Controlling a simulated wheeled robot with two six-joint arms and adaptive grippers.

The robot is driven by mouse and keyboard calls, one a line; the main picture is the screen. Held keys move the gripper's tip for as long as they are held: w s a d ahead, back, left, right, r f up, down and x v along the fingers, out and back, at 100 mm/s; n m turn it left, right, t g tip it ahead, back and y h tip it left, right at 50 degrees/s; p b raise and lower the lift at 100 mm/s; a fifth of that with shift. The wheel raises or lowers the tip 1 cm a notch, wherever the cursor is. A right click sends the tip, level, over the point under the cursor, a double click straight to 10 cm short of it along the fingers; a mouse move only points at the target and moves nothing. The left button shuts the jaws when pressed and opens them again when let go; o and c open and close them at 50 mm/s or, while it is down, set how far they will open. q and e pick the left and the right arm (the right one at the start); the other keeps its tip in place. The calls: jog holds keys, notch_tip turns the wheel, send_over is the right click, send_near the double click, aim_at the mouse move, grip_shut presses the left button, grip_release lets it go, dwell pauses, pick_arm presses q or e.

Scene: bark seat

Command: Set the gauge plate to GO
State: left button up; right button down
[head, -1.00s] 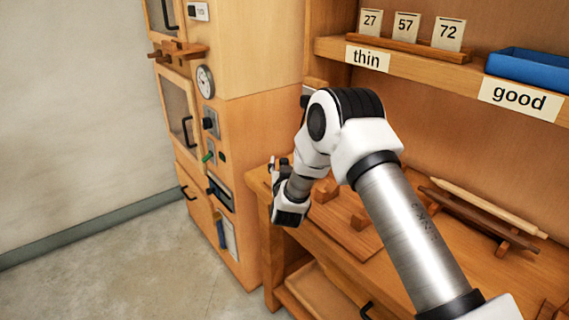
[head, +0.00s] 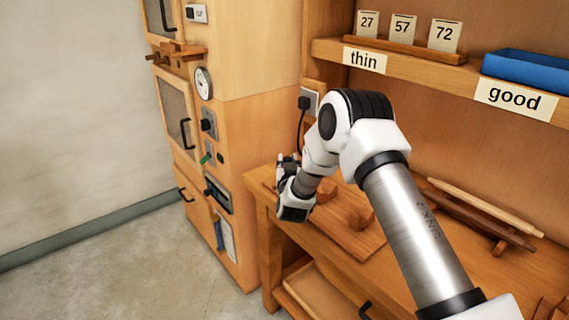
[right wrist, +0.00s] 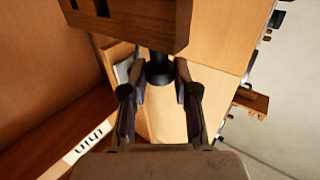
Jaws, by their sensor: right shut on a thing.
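My right gripper (head: 285,163) is at the left end of the workbench, fingers pointing away from me. In the right wrist view its two fingers (right wrist: 160,80) are closed on a black knob or handle (right wrist: 160,68). A brown wooden block (right wrist: 125,22) with dark slots sits right above the knob in that view and seems joined to it. I cannot tell whether this is the gauge plate, and I can read no GO mark. In the head view the held part is hidden by the gripper. My left gripper is not in view.
A wooden board with blocks (head: 360,216) lies on the workbench, sticks (head: 480,225) to its right. A black plug (head: 305,103) with a cord is on the wall. The shelf above has thin and good labels and a blue tray (head: 525,70). A cabinet (head: 250,130) stands left.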

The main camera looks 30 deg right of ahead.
jog(key=c, duration=1.2)
grip_release()
jog(key=shift+d+r, duration=0.1)
jog(key=shift+r, duration=0.05)
jog(key=o, duration=0.3)
jog(key=shift+d, duration=0.1)
jog(key=shift+o, duration=0.2)
jog(key=shift+d, duration=0.1)
jog(key=v, duration=1.2)
